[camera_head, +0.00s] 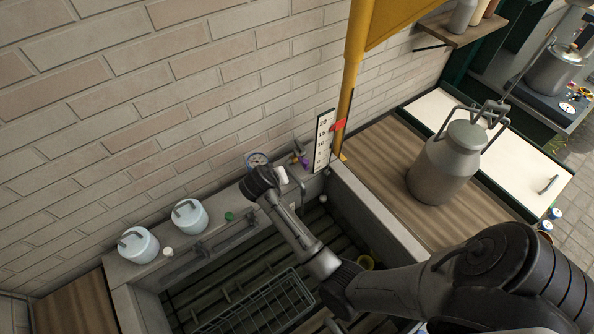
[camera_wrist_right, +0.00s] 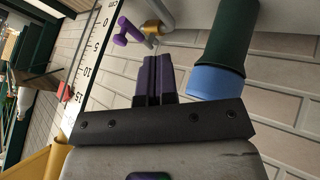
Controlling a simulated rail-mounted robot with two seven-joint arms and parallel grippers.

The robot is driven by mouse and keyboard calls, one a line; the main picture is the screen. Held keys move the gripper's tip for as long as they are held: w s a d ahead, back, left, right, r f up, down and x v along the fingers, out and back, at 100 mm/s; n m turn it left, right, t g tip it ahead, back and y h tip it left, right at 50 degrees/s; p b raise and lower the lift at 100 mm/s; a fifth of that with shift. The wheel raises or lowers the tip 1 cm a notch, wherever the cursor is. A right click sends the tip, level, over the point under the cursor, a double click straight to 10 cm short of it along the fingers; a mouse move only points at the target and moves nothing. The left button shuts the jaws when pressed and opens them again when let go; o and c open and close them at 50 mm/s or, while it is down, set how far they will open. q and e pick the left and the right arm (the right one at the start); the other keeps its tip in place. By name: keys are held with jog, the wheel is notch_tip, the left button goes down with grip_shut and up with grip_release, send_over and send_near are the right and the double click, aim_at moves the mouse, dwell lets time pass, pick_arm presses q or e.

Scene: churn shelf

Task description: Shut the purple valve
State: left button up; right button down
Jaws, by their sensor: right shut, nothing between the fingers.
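The purple valve (camera_head: 304,161) sits low at the brick wall, beside the ruled board, and is small in the head view. In the right wrist view its purple T-shaped handle (camera_wrist_right: 128,32) is beside a brass fitting (camera_wrist_right: 158,28) on a light pipe. My right gripper (camera_wrist_right: 153,62) is shut and empty, with its dark fingers pointing toward the fitting. The handle is just beyond the fingertips and to their left; a gap shows between them. In the head view the right gripper (camera_head: 282,175) is small, left of the valve. My left gripper is not in view.
A dark green pipe with a blue end (camera_wrist_right: 217,78) is close on the right of the fingers. The ruled board (camera_head: 323,140) and a yellow post (camera_head: 354,60) stand right of the valve. A milk can (camera_head: 446,165) stands on the counter.

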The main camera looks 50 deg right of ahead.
aim_at(301, 159)
jog(key=x, duration=1)
jog(key=shift+r, duration=0.1)
jog(key=shift+s+d+r+p, duration=0.1)
jog(key=shift+s+d+p, duration=0.2)
jog(key=shift+d, duration=0.3)
jog(key=shift+s+d+r+p, duration=0.15)
jog(key=shift+s+d, duration=0.15)
jog(key=shift+d, duration=0.3)
jog(key=shift+s+d+r+p, duration=0.1)
jog(key=shift+s+d+p, duration=0.15)
jog(key=shift+d, duration=0.35)
jog(key=shift+n, duration=0.3)
